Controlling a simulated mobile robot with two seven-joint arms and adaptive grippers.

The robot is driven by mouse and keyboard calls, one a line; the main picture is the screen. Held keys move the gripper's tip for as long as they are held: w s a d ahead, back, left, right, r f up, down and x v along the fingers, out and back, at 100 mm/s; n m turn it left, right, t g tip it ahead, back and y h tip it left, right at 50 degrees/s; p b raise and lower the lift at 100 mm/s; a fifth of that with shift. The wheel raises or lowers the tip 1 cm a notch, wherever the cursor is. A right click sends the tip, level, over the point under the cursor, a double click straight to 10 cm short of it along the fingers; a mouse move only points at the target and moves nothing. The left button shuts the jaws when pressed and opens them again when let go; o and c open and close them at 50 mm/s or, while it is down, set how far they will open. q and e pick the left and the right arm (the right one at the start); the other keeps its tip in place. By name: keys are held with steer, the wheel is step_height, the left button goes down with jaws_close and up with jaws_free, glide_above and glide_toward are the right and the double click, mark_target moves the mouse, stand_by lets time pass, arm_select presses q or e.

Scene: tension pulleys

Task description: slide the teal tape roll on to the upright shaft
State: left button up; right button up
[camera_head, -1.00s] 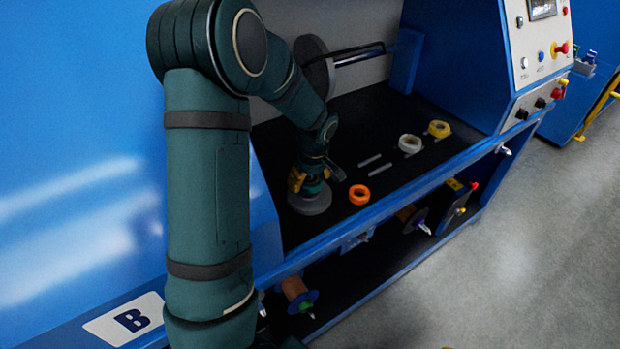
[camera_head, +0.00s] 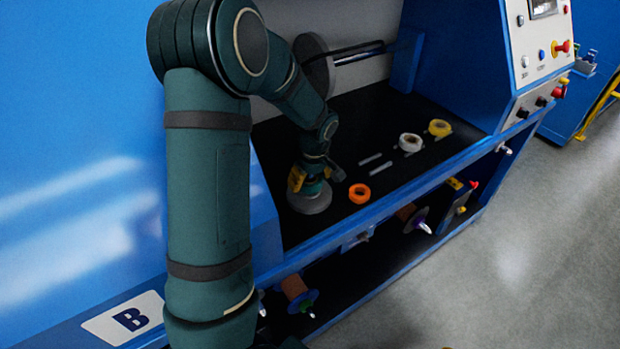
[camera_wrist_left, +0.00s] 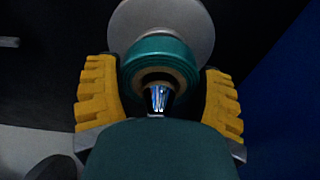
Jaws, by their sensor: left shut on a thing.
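My left gripper (camera_head: 312,182) is shut on the teal tape roll (camera_head: 316,187), low over a round grey disc (camera_head: 311,204). In the left wrist view, the yellow fingers of the gripper (camera_wrist_left: 160,95) sit on either side of the roll (camera_wrist_left: 152,52). The silver tip of the upright shaft (camera_wrist_left: 158,97) shows within the roll's brown core opening, with the grey disc (camera_wrist_left: 190,20) beyond. The roll appears to be around the shaft; how far down it sits cannot be told. In the head view the shaft is hidden. My right gripper is not in view.
An orange roll (camera_head: 359,193) lies just right of the disc. A white roll (camera_head: 410,143) and a yellow roll (camera_head: 438,128) lie farther back on the black deck. Short grey bars (camera_head: 370,159) lie between. A blue rail (camera_head: 400,194) edges the deck's front.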

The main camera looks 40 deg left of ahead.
arm_select(q)
steer(key=shift+f, duration=0.1)
steer(key=shift+f+b, duration=0.8)
steer(key=shift+f, duration=0.1)
steer(key=o, duration=1.2)
steer(key=shift+c, duration=0.2)
steer(key=r, duration=0.4)
steer(key=d+r, duration=0.1)
steer(key=r, duration=0.7)
steer(key=shift+s+d, duration=0.3)
steer(key=shift+d, duration=0.05)
